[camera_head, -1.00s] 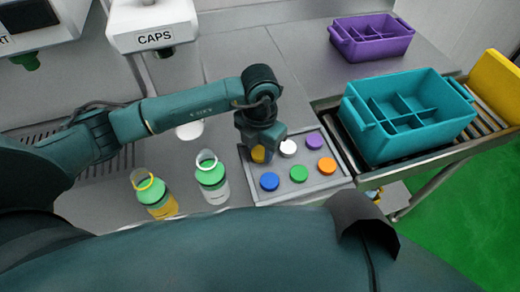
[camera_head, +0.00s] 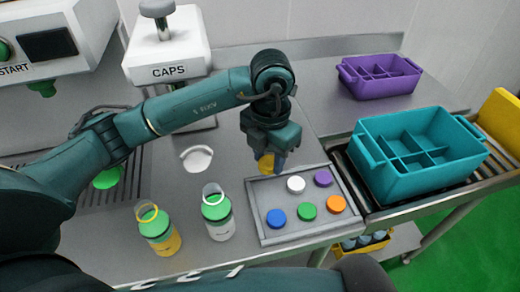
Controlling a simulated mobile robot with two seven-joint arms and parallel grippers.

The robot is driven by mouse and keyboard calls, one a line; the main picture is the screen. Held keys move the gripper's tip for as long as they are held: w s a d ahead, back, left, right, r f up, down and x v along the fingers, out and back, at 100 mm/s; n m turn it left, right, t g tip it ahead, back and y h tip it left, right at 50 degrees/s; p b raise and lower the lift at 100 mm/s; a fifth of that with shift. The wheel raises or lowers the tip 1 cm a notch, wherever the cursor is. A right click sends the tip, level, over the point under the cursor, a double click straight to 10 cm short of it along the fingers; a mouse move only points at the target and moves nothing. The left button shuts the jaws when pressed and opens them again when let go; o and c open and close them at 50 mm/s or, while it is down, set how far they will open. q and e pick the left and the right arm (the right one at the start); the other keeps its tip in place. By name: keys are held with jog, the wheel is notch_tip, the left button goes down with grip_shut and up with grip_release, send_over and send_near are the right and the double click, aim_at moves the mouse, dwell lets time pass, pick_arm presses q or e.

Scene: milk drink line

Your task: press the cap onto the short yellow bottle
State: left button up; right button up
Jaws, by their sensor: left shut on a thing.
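The yellow bottle (camera_head: 163,238) stands upright on the steel counter at the lower left, with a green upper part and an open orange-yellow ring at its mouth. My left gripper (camera_head: 268,160) is shut on a yellow cap (camera_head: 266,165), partly hidden by the fingers. It appears just above the back left corner of the cap tray (camera_head: 262,228), to the right of and behind the bottle. The gripper points down. My right gripper is not in view.
A white bottle with a green upper part (camera_head: 218,222) stands between the yellow bottle and the tray. The tray holds several coloured caps. The CAPS machine (camera_head: 168,62) is behind. A teal crate (camera_head: 425,165) and purple crate (camera_head: 385,85) are at right.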

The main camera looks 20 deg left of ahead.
pick_arm(q)
jog(key=m, duration=0.1)
jog(key=a+m, duration=0.1)
jog(key=m, duration=0.1)
jog(key=shift+s+m, duration=0.2)
jog(key=shift+m, duration=0.1)
jog(key=s+a+m, duration=0.1)
jog(key=a+m, duration=0.1)
jog(key=m, duration=1.2)
jog(key=s+a+m, duration=0.2)
jog(key=a+m, duration=0.1)
jog(key=m, duration=1.1)
jog(key=shift+a+r, duration=0.2)
jog(key=shift+a, duration=0.15)
jog(key=shift+s, duration=0.1)
